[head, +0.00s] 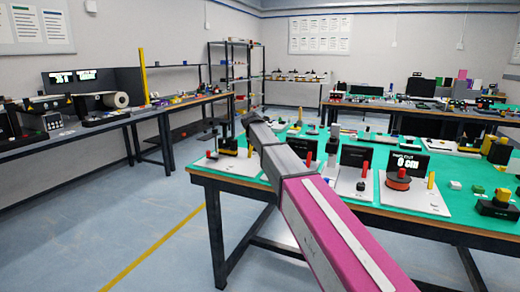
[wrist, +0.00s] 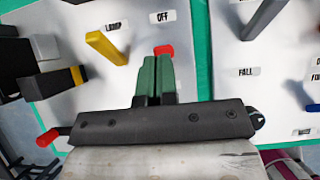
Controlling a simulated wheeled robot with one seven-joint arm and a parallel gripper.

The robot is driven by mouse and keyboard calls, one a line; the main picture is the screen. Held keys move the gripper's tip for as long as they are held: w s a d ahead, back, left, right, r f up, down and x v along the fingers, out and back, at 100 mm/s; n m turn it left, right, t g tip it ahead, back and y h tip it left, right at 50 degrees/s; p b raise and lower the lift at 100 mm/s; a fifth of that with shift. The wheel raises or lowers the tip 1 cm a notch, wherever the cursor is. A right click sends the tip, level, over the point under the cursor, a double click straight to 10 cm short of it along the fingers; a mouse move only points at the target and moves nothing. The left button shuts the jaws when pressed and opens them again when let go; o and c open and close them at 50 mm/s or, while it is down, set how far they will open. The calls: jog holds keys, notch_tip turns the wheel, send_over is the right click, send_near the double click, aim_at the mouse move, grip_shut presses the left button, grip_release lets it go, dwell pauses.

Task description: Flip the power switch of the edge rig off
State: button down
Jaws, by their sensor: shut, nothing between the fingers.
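In the wrist view my gripper (wrist: 158,57) is shut, its two green fingers side by side with nothing between them. A red switch (wrist: 163,50) shows just beyond the fingertips; the fingers hide part of it, and I cannot tell whether they touch. An OFF label (wrist: 163,16) lies beyond it on a white base plate (wrist: 200,70). A yellow lever (wrist: 107,47) stands to the left, by a LAMP label (wrist: 113,26). In the head view my arm reaches over the green-topped table (head: 455,166), and I cannot make out the fingers there.
To the right in the wrist view, another white plate (wrist: 285,50) carries a FALL label (wrist: 246,71) and a dark upright rod (wrist: 265,18). In the head view, several rigs crowd the table, one with a 0 cm screen (head: 407,162). The floor (head: 130,220) at left is clear.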

jog(key=shift+w+d+r+g+y, duration=0.1)
jog(key=shift+w+g+y, duration=0.05)
jog(key=shift+w+g, duration=0.3)
jog(key=shift+w+d+g+y, duration=0.1)
jog(key=shift+w+g+y, duration=0.05)
jog(key=shift+w+g, duration=0.3)
jog(key=shift+w+d, duration=0.15)
jog(key=shift+r, duration=0.75)
